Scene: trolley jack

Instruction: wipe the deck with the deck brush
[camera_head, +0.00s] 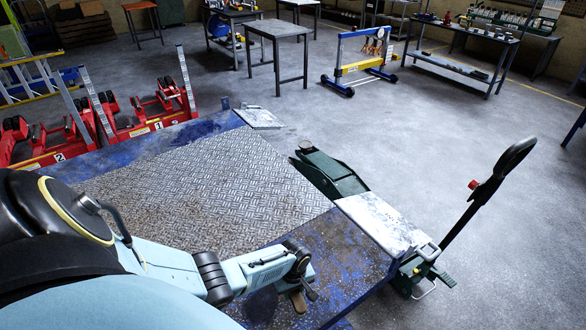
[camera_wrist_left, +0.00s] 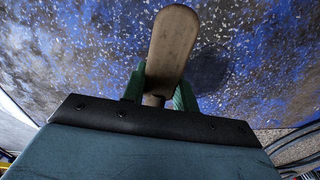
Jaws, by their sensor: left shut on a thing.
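The deck (camera_head: 225,170) is a platform with a grey patterned metal plate in the middle and worn blue paint around it. Its blue, speckled surface fills the upper left wrist view (camera_wrist_left: 80,60). My left gripper (camera_head: 303,288) is over the near right part of the deck, past the plate's near edge. It is shut on the deck brush (camera_wrist_left: 172,45), whose rounded wooden part sticks out between the green fingers (camera_wrist_left: 158,92). A small brown part of the brush (camera_head: 298,302) shows in the head view. The bristles are hidden, and I cannot tell whether they touch the deck. My right gripper is out of view.
A green trolley jack (camera_head: 325,172) with a raised black handle (camera_head: 490,185) stands along the deck's right side. Red stands (camera_head: 160,105) are behind the deck at left. A grey table (camera_head: 277,30) and a blue frame (camera_head: 360,65) stand farther back. The floor at right is mostly clear.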

